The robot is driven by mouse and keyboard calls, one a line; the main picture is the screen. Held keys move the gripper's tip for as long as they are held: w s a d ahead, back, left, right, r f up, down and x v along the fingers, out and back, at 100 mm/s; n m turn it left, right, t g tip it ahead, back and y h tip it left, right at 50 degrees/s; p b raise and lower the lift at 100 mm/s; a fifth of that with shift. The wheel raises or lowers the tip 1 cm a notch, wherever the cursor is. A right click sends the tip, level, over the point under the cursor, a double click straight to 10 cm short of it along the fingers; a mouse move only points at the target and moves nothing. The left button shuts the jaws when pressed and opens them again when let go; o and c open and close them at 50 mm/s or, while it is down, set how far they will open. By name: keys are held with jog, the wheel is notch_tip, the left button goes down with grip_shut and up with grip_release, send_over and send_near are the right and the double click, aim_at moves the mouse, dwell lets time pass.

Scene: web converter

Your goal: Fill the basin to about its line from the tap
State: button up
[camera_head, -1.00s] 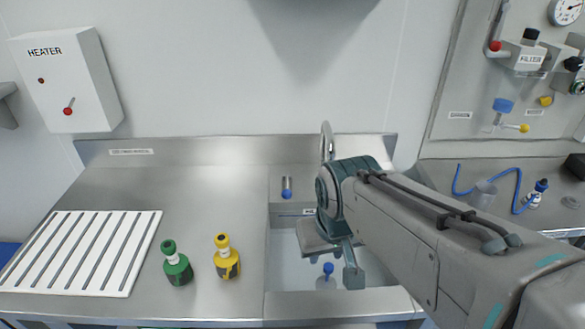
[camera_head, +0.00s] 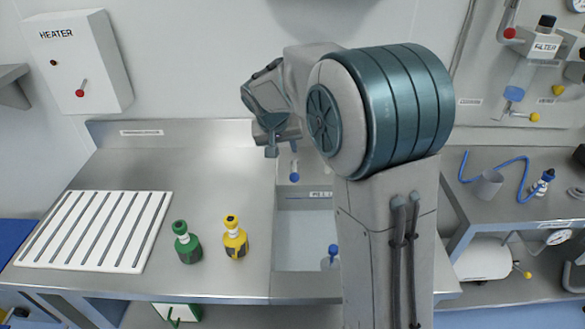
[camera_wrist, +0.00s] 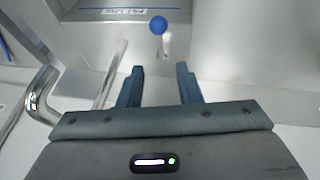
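The basin (camera_head: 305,255) is set in the steel counter, its right part hidden behind my arm. No water surface can be made out in it. A blue-topped plug (camera_head: 332,252) stands in the basin. The "fill line" label shows on its wall (camera_head: 318,194) and in the wrist view (camera_wrist: 125,11). A blue-knobbed lever (camera_head: 294,177) is behind the basin; its knob shows in the wrist view (camera_wrist: 158,24), beyond my fingertips and apart from them. The chrome tap (camera_wrist: 42,95) is at the left of the wrist view, hidden in the head view. My gripper (camera_wrist: 160,72) is open and empty.
A green bottle (camera_head: 187,243) and a yellow bottle (camera_head: 235,239) stand left of the basin, beside a white slatted rack (camera_head: 95,230). A heater box (camera_head: 80,62) hangs on the wall. A blue hose (camera_head: 500,165) and cup (camera_head: 487,184) are at the right.

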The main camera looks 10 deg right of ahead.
aim_at(294, 171)
jog(key=p+x, duration=0.2)
jog(key=x, duration=1.1)
jog(key=shift+w+d+f+p, duration=0.15)
jog(key=shift+f+p, duration=0.15)
grip_shut()
